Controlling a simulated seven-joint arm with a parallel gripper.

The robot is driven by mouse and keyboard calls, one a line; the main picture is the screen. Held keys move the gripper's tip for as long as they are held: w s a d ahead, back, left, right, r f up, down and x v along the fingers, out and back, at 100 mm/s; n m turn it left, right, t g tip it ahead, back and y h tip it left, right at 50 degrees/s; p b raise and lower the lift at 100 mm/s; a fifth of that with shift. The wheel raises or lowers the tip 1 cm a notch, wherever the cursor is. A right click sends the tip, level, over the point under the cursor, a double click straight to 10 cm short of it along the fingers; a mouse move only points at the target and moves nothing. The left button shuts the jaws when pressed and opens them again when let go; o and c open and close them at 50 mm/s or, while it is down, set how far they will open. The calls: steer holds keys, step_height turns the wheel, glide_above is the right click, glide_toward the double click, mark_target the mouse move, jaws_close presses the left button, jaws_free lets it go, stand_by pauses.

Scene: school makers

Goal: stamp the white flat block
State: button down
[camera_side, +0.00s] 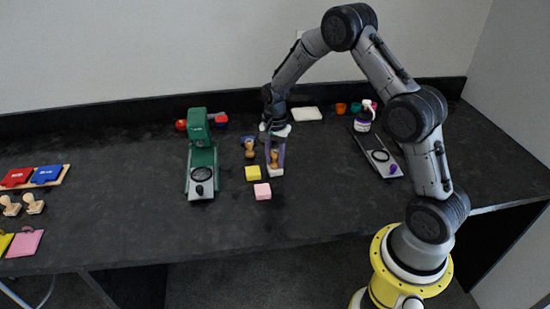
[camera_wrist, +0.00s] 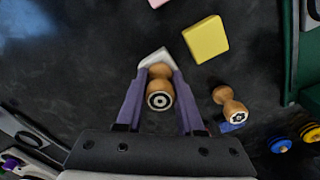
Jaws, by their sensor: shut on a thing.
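My gripper (camera_side: 275,150) points down with its purple fingers shut on a wooden stamp (camera_side: 274,158). In the wrist view my gripper (camera_wrist: 158,80) has a finger on each side of the stamp (camera_wrist: 160,90), whose round handle end bears a black-and-white ring mark. The white flat block (camera_side: 276,172) lies on the dark table directly under the stamp. In the wrist view the white block (camera_wrist: 152,58) shows just beyond the stamp, partly hidden by it and the fingers. I cannot tell whether the stamp's face touches the block.
A yellow block (camera_side: 253,173), a pink block (camera_side: 262,191) and a second wooden stamp (camera_side: 250,150) stand close by. A green press (camera_side: 203,160) is to the left, and a grey device (camera_side: 382,158) to the right. A white slab (camera_side: 306,114) lies behind.

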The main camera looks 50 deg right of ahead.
mark_target(275, 151)
steer(key=shift+r, duration=2.5)
